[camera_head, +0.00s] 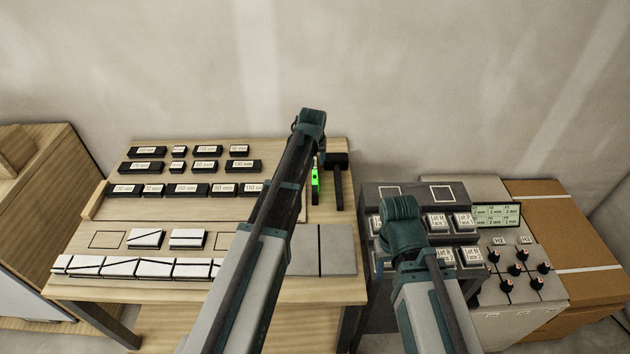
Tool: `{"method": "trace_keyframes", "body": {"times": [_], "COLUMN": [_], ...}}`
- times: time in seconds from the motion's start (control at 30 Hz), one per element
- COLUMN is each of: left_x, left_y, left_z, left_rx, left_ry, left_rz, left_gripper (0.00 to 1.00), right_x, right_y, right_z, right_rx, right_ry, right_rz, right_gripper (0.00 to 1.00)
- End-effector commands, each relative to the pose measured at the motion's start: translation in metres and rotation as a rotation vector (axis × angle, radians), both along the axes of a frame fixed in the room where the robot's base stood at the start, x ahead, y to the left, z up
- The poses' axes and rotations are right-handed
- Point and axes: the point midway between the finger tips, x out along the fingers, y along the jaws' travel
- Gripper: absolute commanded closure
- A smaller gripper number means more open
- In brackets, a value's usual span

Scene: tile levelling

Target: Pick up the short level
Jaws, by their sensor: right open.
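A bright green piece (315,181), which looks like part of the short level, shows on the table's right side. My left arm (262,240) passes just left of it and covers part of that area, so its full shape and length are hidden. My left gripper cannot be made out behind the arm. My right arm rises at the lower right to a teal joint (402,222) in front of the grey unit. My right gripper is open, but its fingers are hard to make out; nothing is seen held in it.
A black mallet-like tool (337,175) lies right beside the green piece. Several black labelled blocks (187,190) stand in rows on the wooden table (110,212). White tiles (145,238) lie in front. A grey unit with knobs and a screen (495,215) and a cardboard box (560,225) stand right.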

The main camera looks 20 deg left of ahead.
Motion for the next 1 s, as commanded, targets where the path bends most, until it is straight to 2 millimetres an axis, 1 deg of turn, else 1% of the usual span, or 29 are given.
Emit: {"method": "trace_keyframes", "body": {"times": [0.03,0.2,0.3,0.5,0.63,0.77,0.9,1.0], "left_x": [0.004,0.013,0.016,0.017,0.018,0.023,0.029,0.034], "left_y": [0.001,0.003,0.004,0.004,0.004,0.002,-0.001,0.001], "left_z": [-0.015,-0.037,-0.043,-0.042,-0.048,-0.061,-0.079,-0.089], "left_rx": [0.000,0.000,0.000,0.000,0.000,0.000,0.000,0.000], "left_ry": [0.000,0.000,0.000,0.000,0.000,0.000,0.000,0.000], "left_rz": [0.000,0.000,0.000,0.000,0.000,-0.001,0.000,0.000], "left_gripper": [0.38,0.38,0.38,0.38,0.38,0.38,0.38,0.38], "right_x": [0.000,0.000,0.000,0.000,0.000,0.000,0.000,0.000], "right_y": [0.000,0.000,0.000,0.000,0.000,0.000,0.000,0.000], "right_z": [-0.015,-0.037,-0.043,-0.042,-0.048,-0.061,-0.079,-0.089], "right_rx": [0.000,0.000,0.000,0.000,0.000,0.000,0.000,0.000], "right_ry": [0.000,0.000,0.000,0.000,0.000,0.000,0.000,0.000], "right_rz": [0.000,0.000,0.000,0.000,0.000,0.000,0.000,0.000], "right_gripper": [0.50,0.50,0.50,0.50,0.50,0.50,0.50,0.50]}}
